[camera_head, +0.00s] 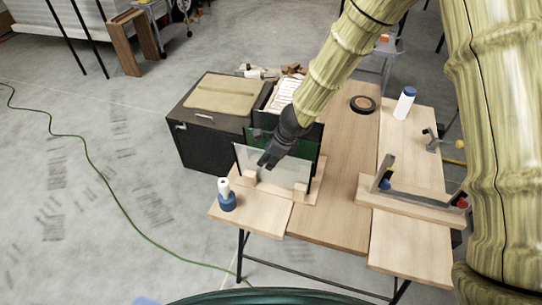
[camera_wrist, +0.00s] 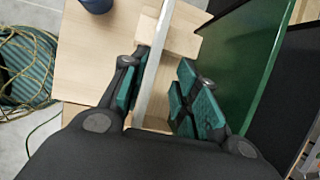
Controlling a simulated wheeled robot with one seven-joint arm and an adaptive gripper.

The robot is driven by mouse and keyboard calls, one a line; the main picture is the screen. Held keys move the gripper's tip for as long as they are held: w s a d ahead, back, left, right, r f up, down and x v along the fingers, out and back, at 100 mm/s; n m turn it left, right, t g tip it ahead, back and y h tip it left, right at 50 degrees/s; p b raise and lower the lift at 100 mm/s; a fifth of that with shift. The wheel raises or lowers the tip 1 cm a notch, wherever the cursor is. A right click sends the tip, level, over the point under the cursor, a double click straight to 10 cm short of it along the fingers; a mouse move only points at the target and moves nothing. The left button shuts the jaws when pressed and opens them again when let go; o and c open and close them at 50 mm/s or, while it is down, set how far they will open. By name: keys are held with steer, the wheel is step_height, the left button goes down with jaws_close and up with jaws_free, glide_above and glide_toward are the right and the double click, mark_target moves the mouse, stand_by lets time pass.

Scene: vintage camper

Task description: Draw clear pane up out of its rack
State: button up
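The clear pane (camera_head: 287,176) stands upright in a low wooden rack (camera_head: 308,196) near the front left of the table. In the wrist view the pane (camera_wrist: 157,45) shows edge-on as a pale strip. My gripper (camera_head: 266,163) is at the pane's upper edge. In the wrist view its fingers (camera_wrist: 158,95) stand on either side of the strip. The left finger is close to the pane, and a gap shows between the pane and the right finger. A green pane (camera_wrist: 243,60) stands behind it in the rack, also in the head view (camera_head: 308,148).
A blue-and-white bottle (camera_head: 227,200) stands left of the rack. A dark cabinet (camera_head: 200,140) is beside the table. A wooden frame (camera_head: 410,197), black tape roll (camera_head: 362,104) and white bottle (camera_head: 404,103) are to the right. The table's middle is clear.

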steer(key=shift+s+r, duration=0.4)
steer(key=shift+s+a+r, duration=0.1)
steer(key=shift+s+r, duration=0.2)
steer(key=shift+s, duration=0.45)
steer(key=shift+c, duration=0.6)
steer(key=shift+w+f, duration=0.15)
steer(key=shift+f, duration=0.05)
steer(key=c, duration=0.3)
steer(key=shift+w+f, duration=0.45)
steer(key=shift+w, duration=0.05)
jaws_close()
steer(key=shift+s+r, duration=0.25)
steer(key=shift+s, duration=0.05)
steer(key=shift+w, duration=0.1)
